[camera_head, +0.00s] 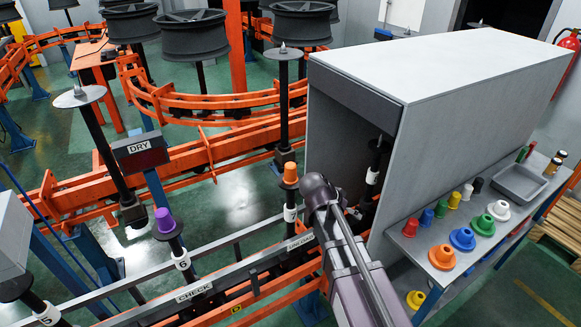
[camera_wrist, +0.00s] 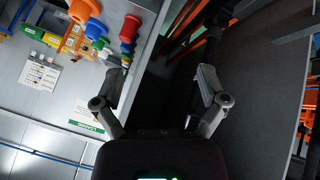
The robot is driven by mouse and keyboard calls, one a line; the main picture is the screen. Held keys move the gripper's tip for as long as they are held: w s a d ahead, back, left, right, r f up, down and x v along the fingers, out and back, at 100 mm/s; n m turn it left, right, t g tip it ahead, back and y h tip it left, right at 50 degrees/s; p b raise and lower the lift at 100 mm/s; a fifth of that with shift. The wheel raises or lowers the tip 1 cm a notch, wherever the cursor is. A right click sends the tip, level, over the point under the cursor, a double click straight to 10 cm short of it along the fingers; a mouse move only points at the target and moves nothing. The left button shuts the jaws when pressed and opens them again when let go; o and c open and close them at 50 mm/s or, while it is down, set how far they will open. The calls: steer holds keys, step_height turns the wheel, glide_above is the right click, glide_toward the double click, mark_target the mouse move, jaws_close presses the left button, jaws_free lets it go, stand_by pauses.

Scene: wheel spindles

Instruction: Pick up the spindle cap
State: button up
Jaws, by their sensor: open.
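A purple spindle cap (camera_head: 165,220) sits on top of the spindle marked 6. An orange spindle cap (camera_head: 290,173) sits on another spindle close to my arm, left of the grey booth. My gripper (camera_wrist: 160,75) is open in the wrist view, with nothing between its fingers. In the head view my arm reaches up from the bottom in front of the booth, and I cannot make out the fingers there. More caps stand on a side shelf, among them an orange one (camera_head: 442,257), a blue one (camera_head: 462,239) and a white one (camera_head: 499,210).
The grey booth (camera_head: 440,85) stands behind and right of my arm. The shelf (camera_wrist: 60,90) fills the left of the wrist view, with coloured caps at its top. Orange rails (camera_head: 200,155) and a black-wheeled spindle line lie left. A grey tray (camera_head: 520,182) is on the shelf.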

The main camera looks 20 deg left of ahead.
steer(key=a+r+m+t+p, duration=0.1)
steer(key=a+r+t+p, duration=0.1)
steer(key=a+r, duration=0.35)
steer(key=a+r+t+p, duration=0.1)
steer(key=a+r+t, duration=0.1)
steer(key=a, duration=0.7)
steer(key=m+t+p, duration=0.1)
steer(key=t+p, duration=0.1)
steer(key=t, duration=0.1)
glide_toward(290, 165)
steer(key=v, duration=0.4)
steer(key=shift+w, duration=0.15)
steer(key=shift+w+f, duration=0.1)
steer(key=shift+b+x, duration=1.5)
steer(key=shift+x, duration=2.7)
steer(key=shift+b+x, duration=1.1)
steer(key=shift+x, duration=1.55)
steer(key=shift+c, duration=0.2)
